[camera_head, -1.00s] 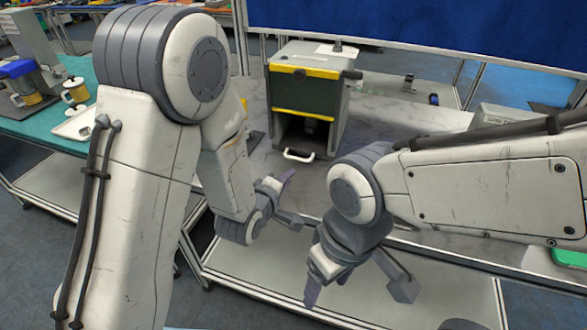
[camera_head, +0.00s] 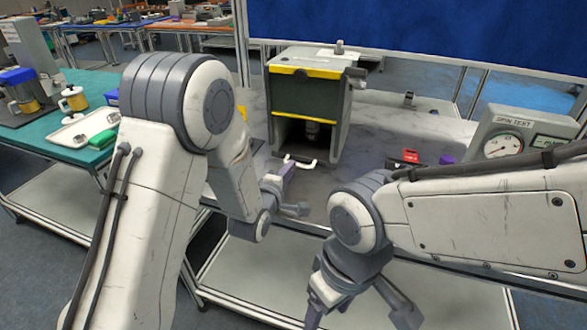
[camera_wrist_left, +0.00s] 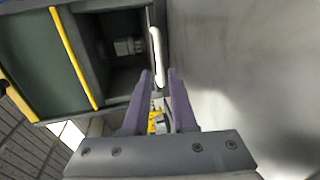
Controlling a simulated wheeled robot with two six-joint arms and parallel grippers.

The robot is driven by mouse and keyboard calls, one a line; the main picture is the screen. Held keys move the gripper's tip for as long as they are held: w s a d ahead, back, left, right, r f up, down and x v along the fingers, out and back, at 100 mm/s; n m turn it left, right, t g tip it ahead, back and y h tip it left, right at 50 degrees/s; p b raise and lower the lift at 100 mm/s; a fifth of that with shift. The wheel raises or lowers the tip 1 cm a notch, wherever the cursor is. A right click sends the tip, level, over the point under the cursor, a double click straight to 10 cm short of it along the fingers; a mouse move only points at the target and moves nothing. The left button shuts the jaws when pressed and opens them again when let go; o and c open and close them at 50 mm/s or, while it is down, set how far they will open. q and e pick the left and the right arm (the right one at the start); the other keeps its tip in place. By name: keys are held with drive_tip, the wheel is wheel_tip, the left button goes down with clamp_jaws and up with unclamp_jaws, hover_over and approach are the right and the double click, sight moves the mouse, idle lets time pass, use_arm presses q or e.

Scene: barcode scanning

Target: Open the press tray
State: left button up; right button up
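The press (camera_head: 305,92) is a dark grey-green box with yellow stripes on the bench, its front opening facing me. A white handle (camera_head: 307,163) sits low at the front of that opening, and the tray behind it is hard to make out. In the left wrist view the handle (camera_wrist_left: 157,50) runs upright along the opening's edge, its near end by my fingertips. My left gripper (camera_head: 293,188) is open and empty, just in front of the handle; its two purple fingers (camera_wrist_left: 160,76) stand apart. My right gripper (camera_head: 358,314) is open and empty, low in front of the bench.
A "spin test" gauge box (camera_head: 510,135) stands at the right of the bench. A red item (camera_head: 410,156) and a purple item (camera_head: 447,159) lie beside it. The marble top (camera_head: 375,130) right of the press is mostly clear. A teal table (camera_head: 40,130) is at the left.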

use_arm(q)
drive_tip(key=shift+x, duration=1.75)
clamp_jaws()
